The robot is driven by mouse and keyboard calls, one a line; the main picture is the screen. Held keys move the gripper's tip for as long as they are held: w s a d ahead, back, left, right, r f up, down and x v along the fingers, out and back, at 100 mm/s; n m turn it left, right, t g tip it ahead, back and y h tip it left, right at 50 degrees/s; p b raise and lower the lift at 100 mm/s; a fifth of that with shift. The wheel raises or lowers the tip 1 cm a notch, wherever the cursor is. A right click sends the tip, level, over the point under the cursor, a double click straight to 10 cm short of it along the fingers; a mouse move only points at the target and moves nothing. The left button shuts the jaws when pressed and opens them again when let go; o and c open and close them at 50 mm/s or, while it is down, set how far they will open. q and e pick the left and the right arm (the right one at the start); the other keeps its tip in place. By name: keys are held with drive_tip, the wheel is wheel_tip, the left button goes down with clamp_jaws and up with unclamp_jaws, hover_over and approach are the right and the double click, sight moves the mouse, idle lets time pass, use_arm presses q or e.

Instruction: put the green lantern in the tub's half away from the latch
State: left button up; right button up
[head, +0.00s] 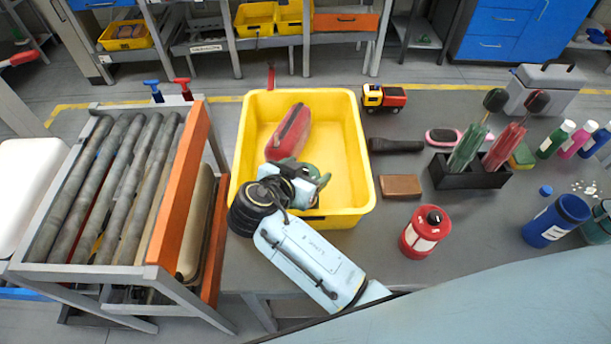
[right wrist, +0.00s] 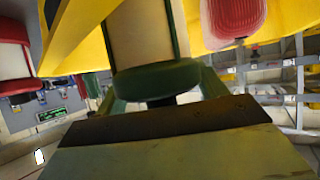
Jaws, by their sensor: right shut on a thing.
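The yellow tub (head: 362,150) stands on the grey table. A small red upright piece (head: 270,77), which looks like the latch, shows at its far rim. My right gripper (head: 303,185) is over the tub's near half, shut on the green lantern (head: 318,172). The lantern is mostly hidden by the gripper in the head view. In the right wrist view the lantern (right wrist: 158,80) shows its green end and pale panel. Whether it touches the tub floor I cannot tell.
A red lantern (head: 425,232) and a brown block (head: 400,186) stand right of the tub. A dark cylinder (head: 396,145) and a toy truck (head: 384,98) are near its right wall. The roller conveyor (head: 120,190) with orange rails is at the left.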

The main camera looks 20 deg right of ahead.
wheel_tip(320, 180, down, 2)
drive_tip(key=shift+f, duration=0.1)
use_arm(q)
drive_tip(key=shift+s, duration=0.5)
drive_tip(key=shift+f, duration=0.15)
use_arm(e)
drive_tip(key=shift+f, duration=0.15)
drive_tip(key=o, duration=1.6)
drive_tip(key=shift+c, duration=0.2)
